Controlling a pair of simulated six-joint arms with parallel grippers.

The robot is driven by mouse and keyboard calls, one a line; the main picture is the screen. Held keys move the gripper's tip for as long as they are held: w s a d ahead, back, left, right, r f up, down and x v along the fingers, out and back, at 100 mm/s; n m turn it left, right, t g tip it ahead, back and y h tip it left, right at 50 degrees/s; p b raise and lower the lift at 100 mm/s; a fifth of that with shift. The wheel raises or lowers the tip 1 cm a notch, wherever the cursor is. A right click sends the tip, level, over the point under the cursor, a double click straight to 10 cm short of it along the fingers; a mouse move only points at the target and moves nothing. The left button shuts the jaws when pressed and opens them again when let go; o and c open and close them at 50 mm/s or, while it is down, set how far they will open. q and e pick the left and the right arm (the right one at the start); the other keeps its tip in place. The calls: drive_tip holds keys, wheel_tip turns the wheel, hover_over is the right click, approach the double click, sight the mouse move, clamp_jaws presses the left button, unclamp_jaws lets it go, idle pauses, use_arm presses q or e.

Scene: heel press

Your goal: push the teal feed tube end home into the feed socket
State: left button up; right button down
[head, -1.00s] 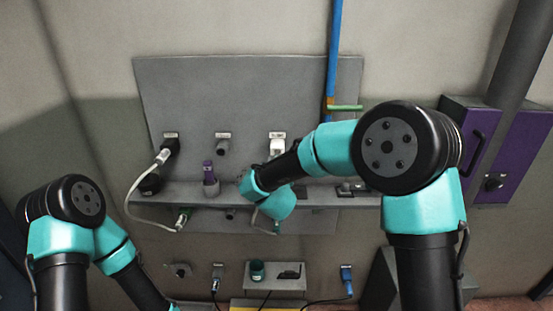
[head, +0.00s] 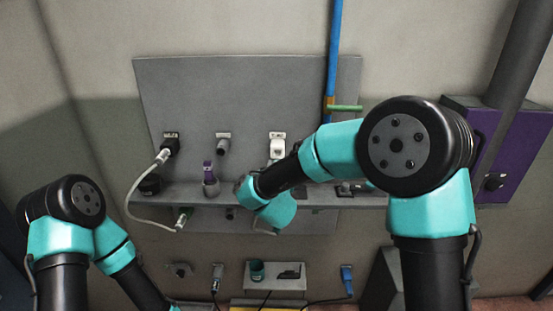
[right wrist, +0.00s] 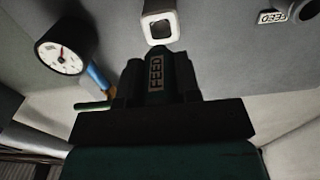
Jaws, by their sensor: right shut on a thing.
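In the right wrist view my right gripper (right wrist: 158,88) is shut on the dark teal feed tube end (right wrist: 156,62), which carries a FEED label. Its tip points at a white, square-mouthed socket (right wrist: 160,8) whose dark opening shows; the tip is close to its lower rim, and I cannot tell whether they touch. An upside-down plate (right wrist: 272,17) that seems to read FEED sits to the right, near a round grey fitting. In the head view the white socket (head: 277,142) is on the grey panel, with my right gripper (head: 276,174) just below it, partly hidden. My left gripper is out of frame.
The grey panel (head: 240,90) has a ledge (head: 330,200). A blue pipe (head: 334,50) runs above, right. A gauge (right wrist: 64,56) shows in the wrist view.

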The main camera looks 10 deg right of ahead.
idle(0.3)
drive_tip(key=shift+s+a, duration=0.15)
drive_tip(key=shift+s, duration=0.95)
drive_tip(key=shift+a, duration=0.15)
drive_tip(key=w+a, duration=0.2)
drive_tip(key=a, duration=1.6)
drive_tip(key=shift+w+a, duration=0.2)
drive_tip(key=shift+a, duration=0.15)
idle(0.8)
drive_tip(key=shift+w, duration=0.25)
drive_tip(key=shift+w+d, duration=0.2)
drive_tip(key=shift+w, duration=0.9)
drive_tip(key=shift+w+d, duration=0.15)
drive_tip(key=shift+w, duration=0.95)
drive_tip(key=shift+w, duration=0.1)
idle(0.9)
